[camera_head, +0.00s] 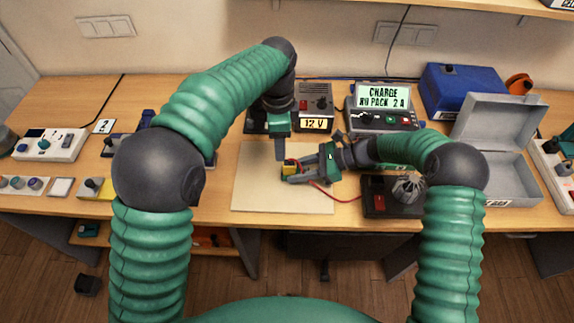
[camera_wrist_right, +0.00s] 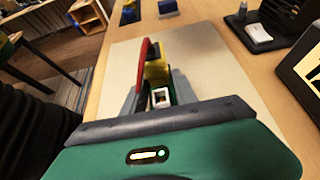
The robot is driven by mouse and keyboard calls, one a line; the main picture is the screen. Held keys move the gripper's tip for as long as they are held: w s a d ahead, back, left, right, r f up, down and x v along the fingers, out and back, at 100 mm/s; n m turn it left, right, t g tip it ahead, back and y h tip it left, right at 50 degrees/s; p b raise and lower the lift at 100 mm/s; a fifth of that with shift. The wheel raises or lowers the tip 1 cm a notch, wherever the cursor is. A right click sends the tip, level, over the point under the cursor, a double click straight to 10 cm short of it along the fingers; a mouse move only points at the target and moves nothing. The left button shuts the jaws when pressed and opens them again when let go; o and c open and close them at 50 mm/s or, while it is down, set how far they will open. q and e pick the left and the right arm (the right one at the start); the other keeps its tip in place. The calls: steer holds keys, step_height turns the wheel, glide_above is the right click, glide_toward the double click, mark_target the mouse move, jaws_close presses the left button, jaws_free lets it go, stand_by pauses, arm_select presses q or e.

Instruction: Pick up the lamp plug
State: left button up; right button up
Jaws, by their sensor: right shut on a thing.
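A small yellow plug (camera_head: 289,169) with a red wire is between the fingertips of my right gripper (camera_head: 297,171), above the pale mat (camera_head: 255,205). The right gripper is shut on it. In the right wrist view the yellow plug (camera_wrist_right: 156,72) sits between the grey fingers, with a red part along its left side and a whitish square end nearer the camera. The red wire (camera_head: 335,198) runs right towards a black box with a lamp (camera_head: 408,188). My left gripper (camera_head: 280,150) points down just behind the plug; its jaw opening cannot be made out.
A 12 V supply (camera_head: 315,105) and a charger (camera_head: 383,108) showing "CHARGE" stand at the back. An open grey case (camera_head: 497,130) and a blue box (camera_head: 460,88) are on the right. Panels with knobs (camera_head: 45,145) are on the left. The mat's front left is clear.

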mark_target(289, 167)
arm_select(q)
steer(key=shift+m, duration=0.7)
steer(key=f, duration=0.7)
steer(key=w+f, duration=0.1)
steer(key=f, duration=0.3)
steer(key=shift+d+f, duration=0.1)
steer(key=shift+d, duration=0.3)
jaws_close()
